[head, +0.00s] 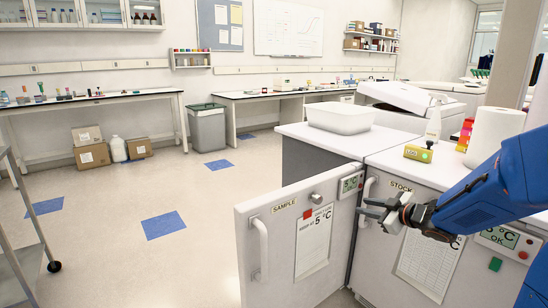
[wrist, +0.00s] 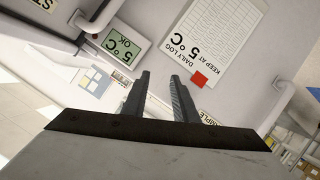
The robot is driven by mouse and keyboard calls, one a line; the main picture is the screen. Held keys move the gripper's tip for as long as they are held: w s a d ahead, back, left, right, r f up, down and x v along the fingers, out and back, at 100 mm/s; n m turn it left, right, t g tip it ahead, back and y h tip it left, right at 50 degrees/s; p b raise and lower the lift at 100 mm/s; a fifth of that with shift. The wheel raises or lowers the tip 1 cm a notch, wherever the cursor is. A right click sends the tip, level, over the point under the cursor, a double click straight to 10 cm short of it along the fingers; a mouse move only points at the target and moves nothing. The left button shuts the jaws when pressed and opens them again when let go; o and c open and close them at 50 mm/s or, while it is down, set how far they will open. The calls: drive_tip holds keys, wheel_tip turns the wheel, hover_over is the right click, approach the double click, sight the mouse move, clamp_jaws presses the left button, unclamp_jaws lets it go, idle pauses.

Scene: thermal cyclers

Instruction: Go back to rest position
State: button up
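My gripper (head: 366,208) is at the end of my blue arm, at the right of the head view. It points left, in front of the cabinet fronts near the SAMPLE and STOCK doors. In the wrist view my gripper (wrist: 160,75) has its two dark fingers apart with nothing between them. The white SAMPLE door (head: 283,248) stands swung out, its handle (head: 261,250) at the left and a log sheet on its face. The door also shows upside down in the wrist view (wrist: 175,45). The cabinet interior is hidden.
The STOCK door (head: 385,262) with its handle is close beside my gripper. The counter above holds a white tub (head: 340,118), a bottle (head: 433,127), a yellow box (head: 418,153) and a paper roll (head: 492,138). A cart (head: 20,255) stands far left. The middle floor is clear.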

drive_tip(key=s+d+r+m+h, duration=0.3)
drive_tip(key=s+m+h, duration=0.1)
drive_tip(key=s, duration=0.2)
drive_tip(key=s+d+r+m+h, duration=0.2)
drive_tip(key=s+d+m+h, duration=0.2)
drive_tip(key=s+h, duration=0.15)
drive_tip(key=s+a+f+m+g+y, duration=0.1)
drive_tip(key=s+a+f+g, duration=0.1)
drive_tip(key=s, duration=0.7)
drive_tip(key=s+a+f+m+g+y, duration=0.1)
drive_tip(key=s+a+f+g, duration=0.1)
drive_tip(key=s, duration=0.7)
drive_tip(key=s+a+f+m+g+y, duration=0.1)
drive_tip(key=s+a+f+g, duration=0.1)
drive_tip(key=s+a, duration=0.3)
drive_tip(key=s+g, duration=0.1)
drive_tip(key=s, duration=0.3)
drive_tip(key=shift+s+a+f+g, duration=0.15)
drive_tip(key=shift+s+f+g, duration=0.15)
drive_tip(key=shift+s, duration=0.1)
